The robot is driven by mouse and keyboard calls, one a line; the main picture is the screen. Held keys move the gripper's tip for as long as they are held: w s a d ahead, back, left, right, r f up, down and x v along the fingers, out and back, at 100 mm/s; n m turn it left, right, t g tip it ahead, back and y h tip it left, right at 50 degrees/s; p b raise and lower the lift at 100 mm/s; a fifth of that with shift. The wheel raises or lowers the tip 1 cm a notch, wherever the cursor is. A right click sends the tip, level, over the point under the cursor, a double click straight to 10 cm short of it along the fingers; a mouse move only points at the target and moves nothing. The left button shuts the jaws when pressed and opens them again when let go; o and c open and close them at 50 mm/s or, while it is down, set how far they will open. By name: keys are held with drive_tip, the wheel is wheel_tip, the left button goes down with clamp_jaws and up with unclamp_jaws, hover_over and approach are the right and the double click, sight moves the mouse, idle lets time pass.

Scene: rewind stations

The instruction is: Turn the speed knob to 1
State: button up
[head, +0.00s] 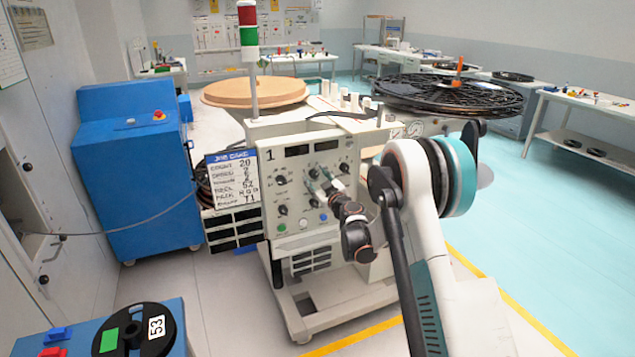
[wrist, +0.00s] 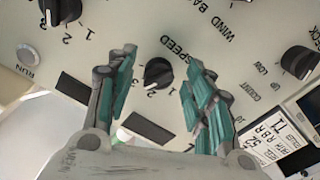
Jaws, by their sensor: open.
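The speed knob (wrist: 157,73) is a black round knob with a pale pointer line, beside the printed word SPEED in the wrist view. A digit that looks like 2 is printed by its lower edge; the exact setting is too small to read. My gripper (wrist: 161,60) is open, its teal-padded fingers on either side of the knob with visible gaps. I cannot tell how far the fingertips are from the panel. In the head view my gripper (head: 322,185) is at the middle of the control panel (head: 267,195) and hides part of it, including the knob.
Other black knobs show close by, one at upper left (wrist: 60,8) and one at right (wrist: 300,62). The job card (head: 231,178) hangs left of the panel, with a blue cabinet (head: 135,165) beyond. A black reel (head: 450,92) is behind my arm.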

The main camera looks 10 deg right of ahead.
drive_tip(key=shift+w, duration=0.1)
drive_tip(key=c, duration=1.1)
drive_tip(key=shift+n, duration=0.3)
drive_tip(key=n, duration=0.3)
drive_tip(key=shift+n, duration=0.3)
drive_tip(key=n, duration=0.4)
drive_tip(key=shift+d+r+n, duration=0.1)
drive_tip(key=shift+n, duration=0.2)
drive_tip(key=n, duration=0.9)
drive_tip(key=shift+r, duration=0.1)
drive_tip(key=shift+o, duration=0.2)
